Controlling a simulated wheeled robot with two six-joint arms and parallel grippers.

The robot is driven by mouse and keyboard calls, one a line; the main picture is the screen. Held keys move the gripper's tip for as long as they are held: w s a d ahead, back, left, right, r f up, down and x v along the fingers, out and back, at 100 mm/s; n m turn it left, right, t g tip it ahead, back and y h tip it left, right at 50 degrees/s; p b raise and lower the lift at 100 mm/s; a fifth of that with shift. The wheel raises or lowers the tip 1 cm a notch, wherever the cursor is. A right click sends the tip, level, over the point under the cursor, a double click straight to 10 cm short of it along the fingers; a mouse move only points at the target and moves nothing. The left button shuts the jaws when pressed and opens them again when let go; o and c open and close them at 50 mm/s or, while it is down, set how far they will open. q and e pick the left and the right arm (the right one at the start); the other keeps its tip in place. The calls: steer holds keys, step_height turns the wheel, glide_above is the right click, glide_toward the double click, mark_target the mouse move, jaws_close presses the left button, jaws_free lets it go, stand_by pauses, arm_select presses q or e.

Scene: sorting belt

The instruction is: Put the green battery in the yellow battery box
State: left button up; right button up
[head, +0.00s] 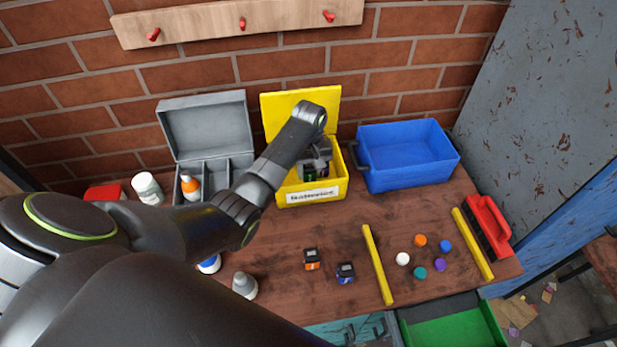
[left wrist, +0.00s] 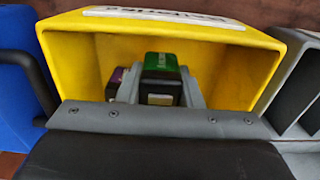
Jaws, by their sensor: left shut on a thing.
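The yellow battery box (head: 330,189) stands open near the back wall, its lid up and a label on its front. My left gripper (head: 315,170) reaches down into it from above. In the left wrist view the gripper (left wrist: 160,85) is shut on the green battery (left wrist: 160,62), which is between its fingers and inside the walls of the yellow box (left wrist: 225,60). Whether the battery touches the box floor cannot be told. A purple and dark battery (left wrist: 116,82) is beside it in the box. My right gripper is not in view.
A blue bin (head: 410,170) stands right of the yellow box, and a grey compartment case (head: 207,135) stands left of it. An orange-marked battery (head: 312,259) and a blue-marked battery (head: 346,273) lie in front. Yellow strips (head: 377,265) flank several coloured caps at right.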

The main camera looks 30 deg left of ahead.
mark_target(309, 179)
arm_select(q)
steer(key=shift+f, duration=2.05)
steer(key=o, duration=1)
steer(key=shift+a+f, duration=0.1)
steer(key=shift+f, duration=0.05)
step_height(309, 179, up, 12)
steer(key=shift+r, duration=0.2)
steer(key=shift+f, duration=0.1)
